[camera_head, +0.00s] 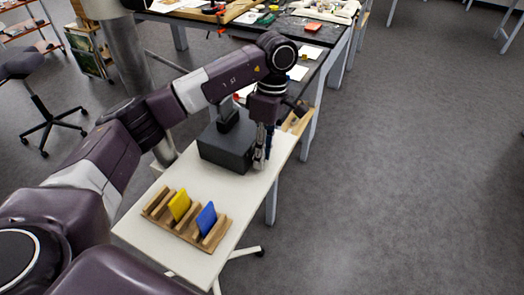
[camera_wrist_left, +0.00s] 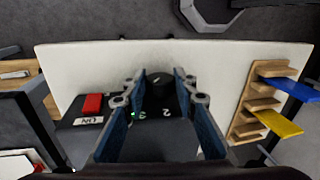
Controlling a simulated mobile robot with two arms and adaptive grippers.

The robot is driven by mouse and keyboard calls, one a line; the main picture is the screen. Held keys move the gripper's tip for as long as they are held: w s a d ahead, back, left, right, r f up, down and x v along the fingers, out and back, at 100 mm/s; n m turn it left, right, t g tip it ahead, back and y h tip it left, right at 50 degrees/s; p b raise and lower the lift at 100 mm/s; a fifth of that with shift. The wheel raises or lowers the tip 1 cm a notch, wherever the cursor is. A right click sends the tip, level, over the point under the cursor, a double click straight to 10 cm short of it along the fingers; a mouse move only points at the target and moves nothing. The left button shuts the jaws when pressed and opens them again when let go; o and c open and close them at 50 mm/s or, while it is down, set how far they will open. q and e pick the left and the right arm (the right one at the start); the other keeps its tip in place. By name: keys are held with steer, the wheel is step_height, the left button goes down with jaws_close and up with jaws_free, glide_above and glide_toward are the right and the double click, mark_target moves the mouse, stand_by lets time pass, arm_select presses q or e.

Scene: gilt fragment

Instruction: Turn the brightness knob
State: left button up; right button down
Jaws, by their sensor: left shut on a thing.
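The device is a dark box (camera_head: 222,154) on the white table. Its top shows in the left wrist view (camera_wrist_left: 158,140) with printed numbers, a red switch (camera_wrist_left: 92,104) beside the word ON, and a small green light. The brightness knob (camera_wrist_left: 159,88) is black and round with a pale pointer line. My left gripper (camera_head: 261,162) points down at the right side of the box in the head view. In the left wrist view its blue-padded fingers (camera_wrist_left: 158,92) stand on both sides of the knob and are shut on it. The knob is hidden in the head view. My right gripper is out of view.
A wooden rack (camera_head: 187,221) holds a yellow plate (camera_head: 179,205) and a blue plate (camera_head: 206,218) on the near part of the white table (camera_head: 143,228). A wooden tray (camera_head: 298,121) lies beyond the gripper. A cluttered dark workbench (camera_head: 318,36) stands behind. Open floor lies to the right.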

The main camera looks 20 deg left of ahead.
arm_select(q)
steer(key=shift+w+r+g+p, duration=0.1)
steer(key=shift+w+g+p, duration=0.1)
steer(key=shift+g+p, duration=0.8)
steer(key=shift+g, duration=0.3)
steer(key=o, duration=1.2)
steer(key=shift+c, duration=0.2)
steer(key=v, duration=1.1)
steer(key=shift+w+r, duration=0.2)
steer(key=shift+r, duration=0.15)
steer(key=shift+d, duration=0.1)
